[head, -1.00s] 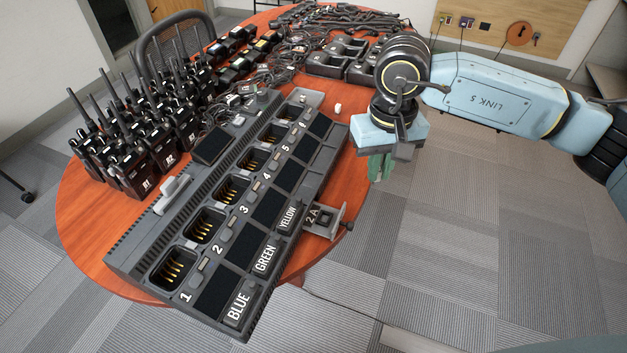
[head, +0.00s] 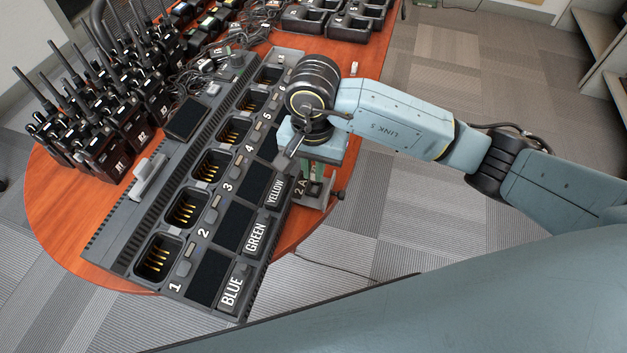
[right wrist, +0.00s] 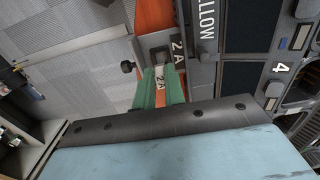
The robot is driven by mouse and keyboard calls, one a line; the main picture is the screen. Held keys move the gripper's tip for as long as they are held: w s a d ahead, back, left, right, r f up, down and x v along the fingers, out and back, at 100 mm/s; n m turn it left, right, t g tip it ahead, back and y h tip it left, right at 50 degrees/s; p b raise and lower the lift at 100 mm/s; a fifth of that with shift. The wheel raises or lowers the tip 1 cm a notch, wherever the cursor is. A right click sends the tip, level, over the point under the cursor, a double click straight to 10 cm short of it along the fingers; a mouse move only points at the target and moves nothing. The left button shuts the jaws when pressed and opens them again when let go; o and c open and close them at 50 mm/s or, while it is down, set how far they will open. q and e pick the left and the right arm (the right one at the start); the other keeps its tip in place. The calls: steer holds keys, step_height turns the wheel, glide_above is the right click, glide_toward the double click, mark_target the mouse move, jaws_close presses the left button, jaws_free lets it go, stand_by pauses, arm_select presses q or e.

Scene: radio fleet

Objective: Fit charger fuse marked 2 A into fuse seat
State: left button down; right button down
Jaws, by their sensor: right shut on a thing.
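The charger (head: 225,165) is a long dark unit with numbered bays on the table. The fuse seat (head: 303,190), a grey bracket marked 2 A, juts from its right side near the YELLOW label; it also shows in the right wrist view (right wrist: 177,50). My right gripper (head: 315,172) points down just above the seat. In the right wrist view its green fingers (right wrist: 160,80) are shut on the fuse (right wrist: 160,78), whose pale face reads 2 A. The fuse's lower end is at or just over the seat; I cannot tell whether it is inside. My left gripper is not in view.
Several radios (head: 110,130) stand upright left of the charger. More dark chargers (head: 335,18) and cables lie at the table's far end. The orange table (head: 60,205) ends just right of the seat, with carpet beyond. A small knob (head: 340,195) sticks out beside the seat.

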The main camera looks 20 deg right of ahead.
mark_target(313, 181)
steer(key=shift+f, duration=0.75)
step_height(313, 181, down, 3)
steer(key=shift+r+b, duration=0.1)
steer(key=shift+b, duration=0.2)
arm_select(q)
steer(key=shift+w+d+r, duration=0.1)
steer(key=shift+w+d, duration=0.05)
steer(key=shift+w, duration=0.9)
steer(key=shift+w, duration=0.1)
arm_select(e)
steer(key=c, duration=1.5)
jaws_free()
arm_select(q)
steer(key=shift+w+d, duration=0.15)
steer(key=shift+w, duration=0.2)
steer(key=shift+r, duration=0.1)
